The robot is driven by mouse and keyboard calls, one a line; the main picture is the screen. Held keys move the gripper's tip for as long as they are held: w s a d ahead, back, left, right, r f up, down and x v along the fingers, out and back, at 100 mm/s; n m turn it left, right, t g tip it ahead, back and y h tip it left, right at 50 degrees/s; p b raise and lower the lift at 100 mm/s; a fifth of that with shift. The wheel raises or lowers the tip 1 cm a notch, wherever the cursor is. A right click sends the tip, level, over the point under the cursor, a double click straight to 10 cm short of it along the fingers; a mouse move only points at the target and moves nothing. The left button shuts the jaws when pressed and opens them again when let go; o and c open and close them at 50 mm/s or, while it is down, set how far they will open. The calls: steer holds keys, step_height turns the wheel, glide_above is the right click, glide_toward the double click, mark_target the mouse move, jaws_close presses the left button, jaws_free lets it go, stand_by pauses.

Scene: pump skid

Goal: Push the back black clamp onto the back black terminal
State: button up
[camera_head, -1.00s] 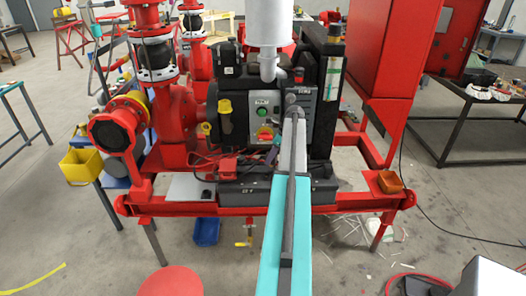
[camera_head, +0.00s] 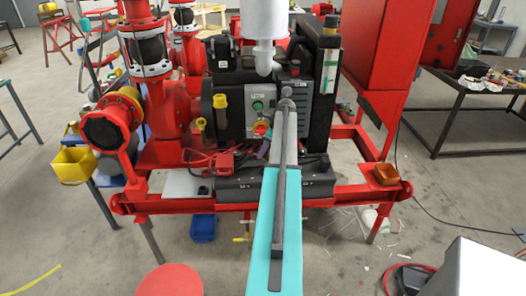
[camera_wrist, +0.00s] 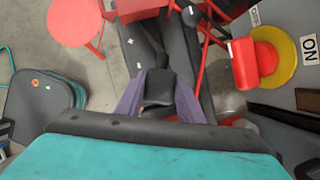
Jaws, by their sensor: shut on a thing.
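My gripper (camera_wrist: 160,96) is shut on the black clamp (camera_wrist: 158,88), a dark block between its two purple-grey fingers in the wrist view. In the head view the fingers are small and partly covered by my arm, in front of the engine panel and above the black battery (camera_head: 240,188). The battery's dark top (camera_wrist: 150,42) also shows beyond the clamp in the wrist view. The back black terminal cannot be made out clearly, and I cannot tell whether the clamp touches it.
A red clamp-like part (camera_head: 222,162) and red cables lie left of my arm. The red skid frame (camera_head: 160,207) crosses in front.

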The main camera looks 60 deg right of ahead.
mark_target(264, 157)
steer(key=shift+f+b, duration=1.3)
steer(key=shift+f, duration=1.05)
steer(key=shift+p, duration=0.5)
steer(key=shift+f+b, duration=0.45)
steer(key=shift+f, duration=1.25)
stand_by(1.0)
steer(key=o, duration=1.3)
steer(key=shift+o, duration=0.2)
steer(key=b+v, duration=0.3)
steer(key=v, duration=1)
steer(key=shift+s+r, duration=0.2)
steer(key=shift+r, duration=0.15)
